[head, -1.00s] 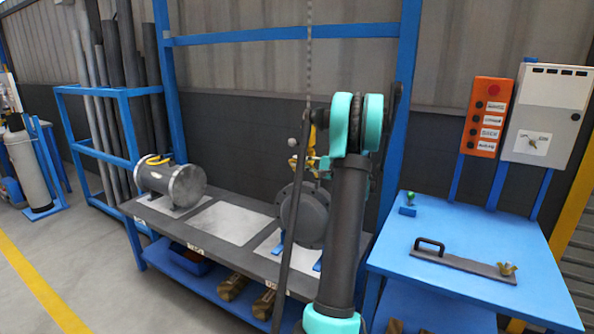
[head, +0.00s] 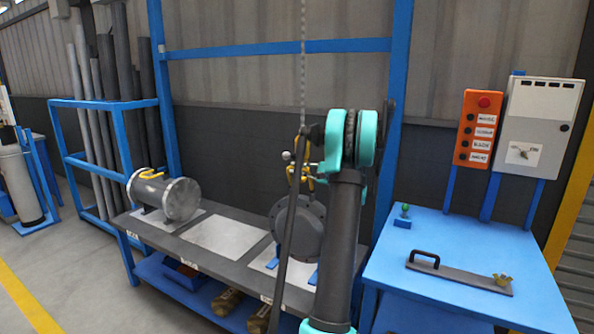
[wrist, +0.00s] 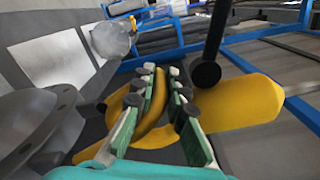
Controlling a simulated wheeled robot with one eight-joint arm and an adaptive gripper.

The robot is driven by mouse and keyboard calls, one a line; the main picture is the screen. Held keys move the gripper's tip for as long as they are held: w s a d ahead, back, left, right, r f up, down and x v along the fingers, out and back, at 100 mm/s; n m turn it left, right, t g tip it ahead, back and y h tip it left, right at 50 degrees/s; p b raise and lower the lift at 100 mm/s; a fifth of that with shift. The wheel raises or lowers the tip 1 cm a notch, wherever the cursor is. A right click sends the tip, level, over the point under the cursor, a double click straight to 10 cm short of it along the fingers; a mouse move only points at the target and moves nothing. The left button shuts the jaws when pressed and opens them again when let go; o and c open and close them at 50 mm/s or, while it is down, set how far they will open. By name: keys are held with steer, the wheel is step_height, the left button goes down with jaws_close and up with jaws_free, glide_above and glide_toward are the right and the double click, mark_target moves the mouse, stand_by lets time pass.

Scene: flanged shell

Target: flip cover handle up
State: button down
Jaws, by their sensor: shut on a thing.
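The round grey cover (head: 297,230) stands upright on the dark bench, partly hidden by my arm in the head view. Its grey flange edge shows at the left of the wrist view (wrist: 35,125). Yellow parts (head: 304,176) show just above the cover. In the wrist view a curved yellow handle (wrist: 155,140) lies between the green-padded fingers of my gripper (wrist: 158,105), which is shut on it. A larger yellow body (wrist: 240,100), perhaps the hoist hook, is close on the right. In the head view my arm hides much of the gripper.
A hoist chain (head: 303,80) hangs above the cover. A black knob (wrist: 207,74) on a rod is close to my fingers. A flanged grey shell (head: 165,197) lies on the bench at left. A blue table (head: 390,290) with a handled bar (head: 460,273) stands at right.

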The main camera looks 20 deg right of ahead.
steer(key=shift+d, duration=0.1)
steer(key=c, duration=1.5)
jaws_free()
steer(key=shift+f, duration=0.1)
steer(key=shift+c, duration=0.2)
steer(key=v, duration=0.8)
steer(key=v, duration=2)
stand_by(0.4)
